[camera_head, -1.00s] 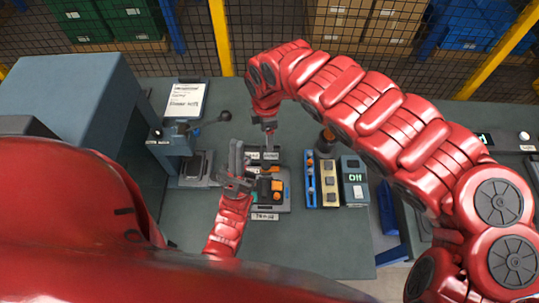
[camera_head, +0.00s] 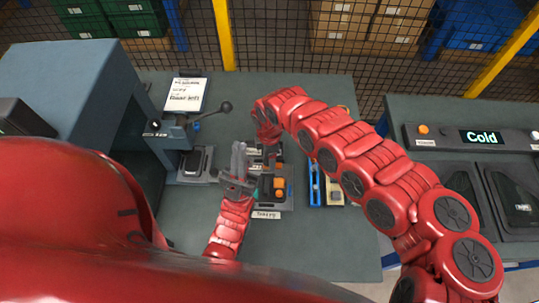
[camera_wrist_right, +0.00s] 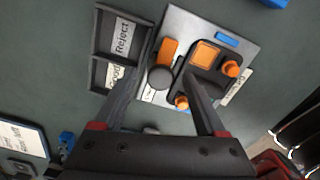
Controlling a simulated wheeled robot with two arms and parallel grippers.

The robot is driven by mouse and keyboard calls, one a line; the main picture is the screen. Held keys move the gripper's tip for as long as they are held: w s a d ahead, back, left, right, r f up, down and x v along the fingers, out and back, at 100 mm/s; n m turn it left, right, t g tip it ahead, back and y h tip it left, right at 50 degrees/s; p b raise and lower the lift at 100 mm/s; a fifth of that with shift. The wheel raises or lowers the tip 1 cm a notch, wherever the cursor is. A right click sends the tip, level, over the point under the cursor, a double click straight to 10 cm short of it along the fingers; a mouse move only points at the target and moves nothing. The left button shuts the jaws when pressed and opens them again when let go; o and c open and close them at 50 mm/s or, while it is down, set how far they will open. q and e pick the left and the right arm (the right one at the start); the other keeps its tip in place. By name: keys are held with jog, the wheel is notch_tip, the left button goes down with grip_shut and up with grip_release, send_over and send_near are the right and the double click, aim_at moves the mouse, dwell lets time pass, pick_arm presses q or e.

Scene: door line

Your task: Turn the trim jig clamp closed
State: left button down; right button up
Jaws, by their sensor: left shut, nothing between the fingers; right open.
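The trim jig (camera_head: 290,197) is a grey plate with orange parts on the bench, a label at its front edge. In the right wrist view the jig (camera_wrist_right: 183,22) carries an orange lever (camera_wrist_right: 168,52) with a dark round knob (camera_wrist_right: 161,77) and a dark part with an orange square. My right gripper (camera_wrist_right: 162,95) is open above the jig, with the knob between its fingertips in that view; contact cannot be told. In the head view its fingers are mostly hidden by my right wrist. My left gripper (camera_head: 238,160) is shut and empty, over the jig's left edge.
Reject and Good bins (camera_wrist_right: 118,38) sit beside the jig. A press (camera_head: 180,135) with a ball-ended lever stands left. Blue and yellow trays (camera_head: 316,185) stand right, partly behind my right arm. A second bench (camera_head: 460,110) has a "Cold" display. The front bench is clear.

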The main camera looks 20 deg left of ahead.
jog(key=shift+f, duration=0.1)
grip_shut()
dwell(0.4)
